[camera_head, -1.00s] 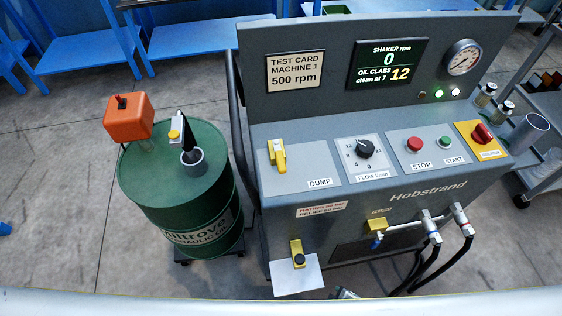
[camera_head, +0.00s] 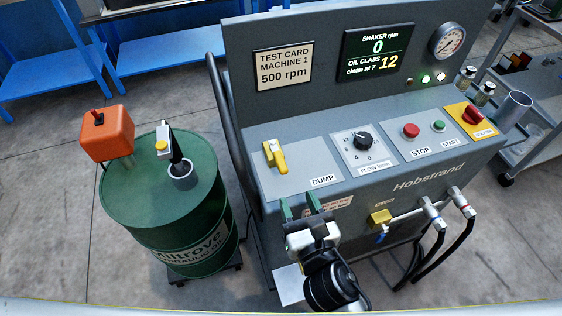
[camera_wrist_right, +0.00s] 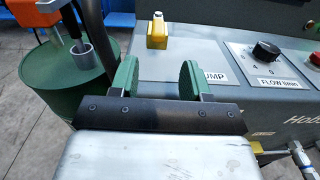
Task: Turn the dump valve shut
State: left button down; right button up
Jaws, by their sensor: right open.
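The dump valve is a yellow lever handle (camera_head: 274,156) on a grey plate at the left of the machine's sloped panel, beside the DUMP label (camera_head: 323,181). In the head view the lever points up and slightly left from its lower end. It also shows in the right wrist view as a yellow block (camera_wrist_right: 157,36), beyond and between the fingers. My right gripper (camera_head: 299,207) is open and empty, with green finger pads, in front of the panel's front edge below the lever. It also shows in the wrist view (camera_wrist_right: 157,78). It is apart from the lever. My left gripper is not in view.
The flow knob (camera_head: 365,139), red stop button (camera_head: 411,130), green start button (camera_head: 438,125) and red isolator knob (camera_head: 472,114) lie to the right. A yellow sample valve (camera_head: 380,217) and hoses are on the front. A green oil drum (camera_head: 165,205) stands left.

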aim_at(285, 173)
jog(key=p+x, duration=0.1)
jog(key=x, duration=0.9)
jog(key=shift+w+a, duration=0.25)
jog(key=shift+w, duration=0.1)
grip_shut()
